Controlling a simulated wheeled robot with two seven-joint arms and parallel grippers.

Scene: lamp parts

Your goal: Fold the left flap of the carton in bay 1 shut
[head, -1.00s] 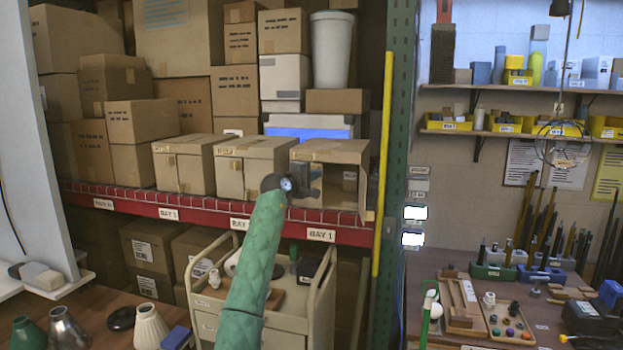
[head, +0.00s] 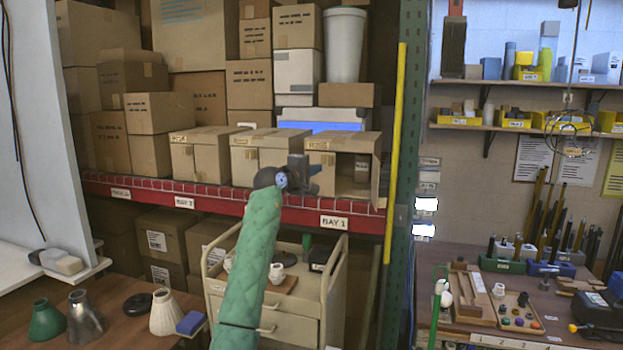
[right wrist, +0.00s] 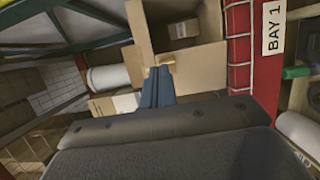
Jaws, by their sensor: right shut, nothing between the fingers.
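The carton in bay 1 (head: 368,143) stands on the red-edged shelf with its front partly open. Its right flap (head: 376,182) stands out at the right side. A cardboard panel that looks like its left flap (head: 327,178) covers the left part of the opening. In the right wrist view this flap (right wrist: 203,66) lies just beyond the fingertips. My right gripper (head: 312,174) is shut and empty in front of the carton's left edge. Its blue fingers (right wrist: 160,75) point at the carton; whether they touch the flap I cannot tell. My left gripper is not in view.
Two closed cartons (head: 205,155) (head: 256,158) stand to the left on the same shelf. The BAY 1 label (head: 334,222) is on the red shelf edge (head: 280,209). A yellow pole (head: 396,150) and green post stand to the right. A cart (head: 300,310) stands below.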

